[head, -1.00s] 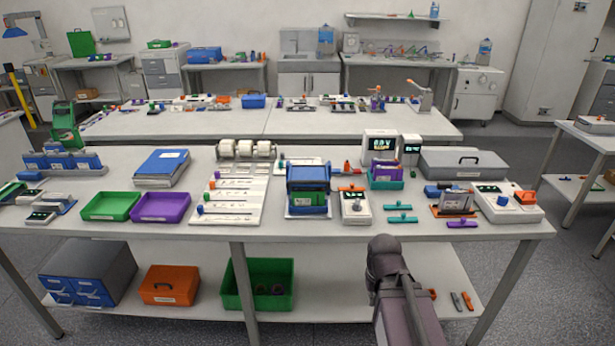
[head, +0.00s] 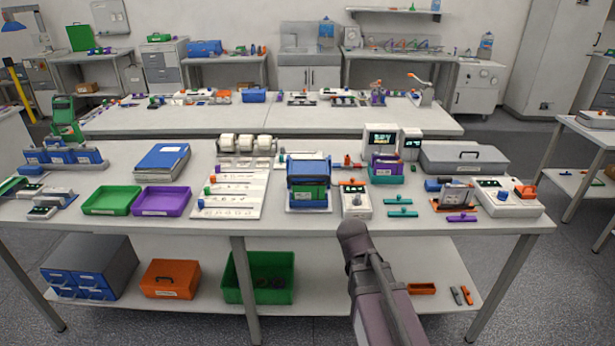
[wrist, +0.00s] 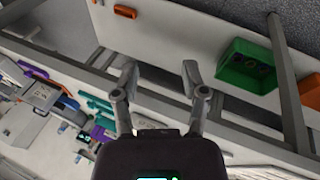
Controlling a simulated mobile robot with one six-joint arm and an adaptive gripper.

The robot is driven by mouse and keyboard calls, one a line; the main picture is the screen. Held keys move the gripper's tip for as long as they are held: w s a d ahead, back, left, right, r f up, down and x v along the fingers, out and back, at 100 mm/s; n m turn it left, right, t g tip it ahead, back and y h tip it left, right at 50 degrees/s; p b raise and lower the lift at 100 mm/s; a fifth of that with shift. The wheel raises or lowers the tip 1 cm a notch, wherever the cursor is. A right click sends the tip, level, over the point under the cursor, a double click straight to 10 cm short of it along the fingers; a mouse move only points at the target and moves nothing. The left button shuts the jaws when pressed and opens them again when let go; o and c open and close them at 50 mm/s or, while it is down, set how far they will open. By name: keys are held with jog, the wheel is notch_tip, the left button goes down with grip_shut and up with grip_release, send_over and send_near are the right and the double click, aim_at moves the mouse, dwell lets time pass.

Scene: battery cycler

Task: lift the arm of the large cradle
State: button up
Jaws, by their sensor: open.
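A blue upright cradle-like holder (head: 308,183) with a green-fronted block stands on the near bench, left of a small white tester. Another holder (head: 455,196) with a grey plate and orange base stands at the right, beside a white console. I cannot tell for sure which is the large cradle, and no lifting arm is clear on either. My gripper (wrist: 162,82) is open and empty in the wrist view, its fingers spread over the bench's front edge and lower shelf. In the head view my arm rises in front of the bench; the fingers are not clear there.
The white tester (head: 355,199) and teal bars (head: 402,213) lie near the bench front. A white console (head: 508,200), purple bar (head: 461,218) and grey case (head: 463,159) are at right. A green bin (head: 258,278) sits on the lower shelf. The front rim is clear.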

jog(key=w+a+r+n+t+h, duration=0.3)
jog(key=w+a+r+n+t, duration=0.35)
jog(key=w, duration=0.45)
jog(key=n+t, duration=0.5)
jog(key=t, duration=0.1)
send_near(307, 177)
jog(key=r+v, duration=0.1)
jog(key=v, duration=0.2)
jog(key=shift+d+f+y+p, duration=0.1)
jog(key=shift+f+y+p, duration=0.05)
jog(key=shift+y+p, duration=0.15)
jog(key=shift+w, duration=0.1)
jog(key=x, duration=0.4)
jog(key=b+x, duration=0.1)
jog(key=x, duration=0.4)
jog(key=b+x, duration=0.1)
jog(key=x, duration=0.3)
jog(key=shift+w+d+f, duration=0.2)
jog(key=shift+w+f, duration=0.05)
jog(key=shift+f, duration=0.05)
grip_shut()
